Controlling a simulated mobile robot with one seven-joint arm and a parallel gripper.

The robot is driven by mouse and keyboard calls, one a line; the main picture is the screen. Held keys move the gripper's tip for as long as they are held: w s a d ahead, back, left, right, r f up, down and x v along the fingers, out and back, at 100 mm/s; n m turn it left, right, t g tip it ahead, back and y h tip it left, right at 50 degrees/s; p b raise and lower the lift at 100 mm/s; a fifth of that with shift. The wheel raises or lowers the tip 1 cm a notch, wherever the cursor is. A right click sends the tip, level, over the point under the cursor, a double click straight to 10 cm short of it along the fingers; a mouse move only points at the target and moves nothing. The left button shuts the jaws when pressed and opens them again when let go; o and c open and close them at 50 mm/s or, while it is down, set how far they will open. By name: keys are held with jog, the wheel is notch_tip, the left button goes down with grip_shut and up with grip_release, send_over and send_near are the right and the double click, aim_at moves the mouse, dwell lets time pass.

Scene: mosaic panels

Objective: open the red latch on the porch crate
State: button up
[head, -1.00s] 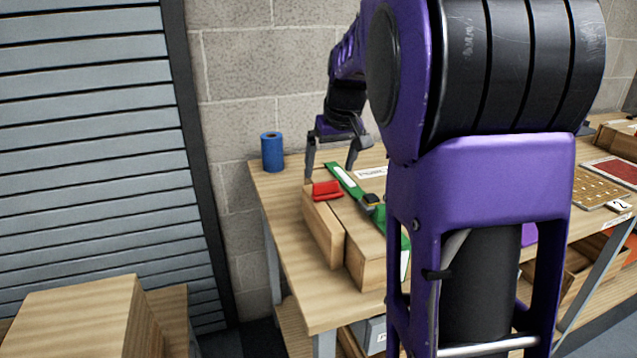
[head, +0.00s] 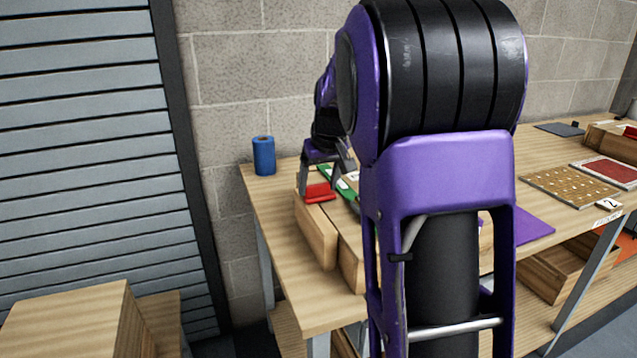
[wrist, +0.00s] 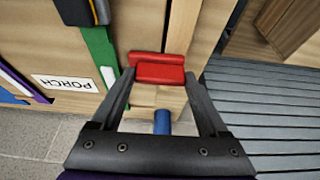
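The red latch (head: 319,193) sits on the end of a wooden crate (head: 317,238) on the workbench. In the wrist view the latch (wrist: 158,70) is a red block with a raised back edge. My gripper (wrist: 158,77) is open, with one fingertip on each side of the latch. Small gaps appear beside it, and I cannot tell whether either finger touches. In the head view my gripper (head: 324,183) is low over the latch and partly covers it. A white label reading PORCH (wrist: 65,83) shows upside down, left of a green strip (wrist: 99,55).
A blue roll (head: 264,156) stands behind the crate near the wall. A purple sheet (head: 530,229), a pegboard-like panel (head: 570,188) and a red panel (head: 606,173) lie on the bench to the right. My arm hides the bench's middle.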

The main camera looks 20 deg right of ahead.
jog(key=c, duration=0.4)
jog(key=m+p, duration=0.1)
jog(key=m+h, duration=0.1)
jog(key=shift+s+a+r+m+p, duration=0.2)
jog(key=shift+m+p, duration=0.1)
jog(key=shift+p, duration=0.1)
jog(key=m, duration=0.1)
jog(key=m+h+p, duration=0.1)
jog(key=m, duration=0.1)
jog(key=shift+s+a+f+m+p, duration=0.1)
jog(key=shift+s+a+m+p, duration=0.05)
jog(key=shift+s+m+p, duration=0.15)
jog(key=m, duration=0.1)
jog(key=m+g+h+p, duration=0.1)
jog(key=m, duration=0.2)
jog(key=shift+s+a+g+h, duration=0.1)
jog(key=shift+a+g+h, duration=0.2)
jog(key=shift+h, duration=0.1)
jog(key=shift+s+a+m+g+p, duration=0.15)
jog(key=shift+m+g+p, duration=0.15)
jog(key=shift+m, duration=0.6)
jog(key=shift+w+a+m+g+p, duration=0.1)
jog(key=shift+m+g+p, duration=0.2)
jog(key=shift+m, duration=0.6)
jog(key=shift+f, duration=0.1)
